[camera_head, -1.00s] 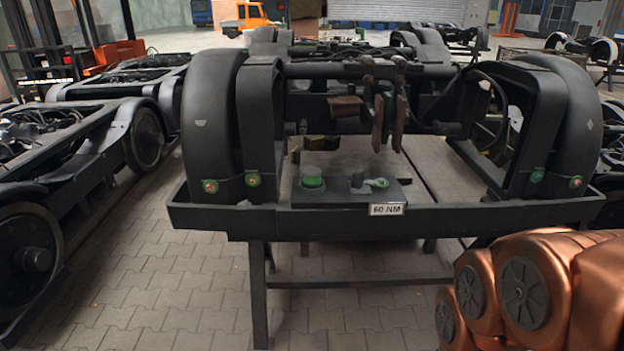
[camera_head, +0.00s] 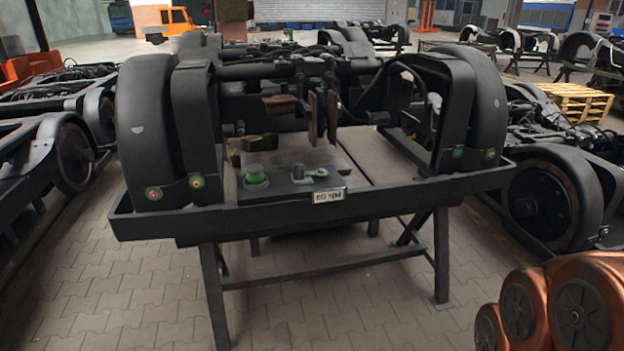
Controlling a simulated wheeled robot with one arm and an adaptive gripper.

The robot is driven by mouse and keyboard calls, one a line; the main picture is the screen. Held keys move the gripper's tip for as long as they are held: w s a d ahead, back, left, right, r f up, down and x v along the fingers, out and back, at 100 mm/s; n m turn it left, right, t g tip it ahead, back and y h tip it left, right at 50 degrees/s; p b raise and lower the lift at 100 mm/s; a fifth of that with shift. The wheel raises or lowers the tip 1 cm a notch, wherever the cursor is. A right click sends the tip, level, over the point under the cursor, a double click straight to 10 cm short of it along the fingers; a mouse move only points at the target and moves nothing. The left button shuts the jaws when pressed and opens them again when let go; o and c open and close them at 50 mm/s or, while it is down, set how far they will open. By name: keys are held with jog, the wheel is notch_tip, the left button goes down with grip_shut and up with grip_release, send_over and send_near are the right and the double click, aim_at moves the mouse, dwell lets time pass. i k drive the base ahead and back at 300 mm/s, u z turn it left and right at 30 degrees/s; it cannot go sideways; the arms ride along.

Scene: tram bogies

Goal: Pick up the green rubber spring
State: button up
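A green round piece (camera_head: 255,174), which looks like the green rubber spring, sits on the left part of a dark plate (camera_head: 275,192) at the front of the bogie stand. Beside it to the right on the plate are a dark upright knob and a small grey-green part (camera_head: 320,172). A white label reading "60 NM" (camera_head: 329,195) is on the plate's front edge. My copper-coloured arm shows at the lower right, well apart from the plate. My gripper is not in view.
The black bogie frame (camera_head: 310,215) rests on trestle legs, with curved wheel guards (camera_head: 148,125) rising on both sides of the plate. Other bogies (camera_head: 545,195) stand left and right. The paved floor (camera_head: 110,300) in front is clear. Wooden pallets (camera_head: 570,102) lie at the back right.

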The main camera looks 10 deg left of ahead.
aim_at(255, 176)
jog(key=z, duration=0.65)
jog(key=k, duration=0.9)
jog(key=z, duration=0.15)
jog(key=i, duration=1.55)
jog(key=u, duration=1.4)
jog(key=i, duration=1.05)
jog(key=u, duration=1.55)
jog(key=i, duration=0.35)
jog(key=u, duration=0.35)
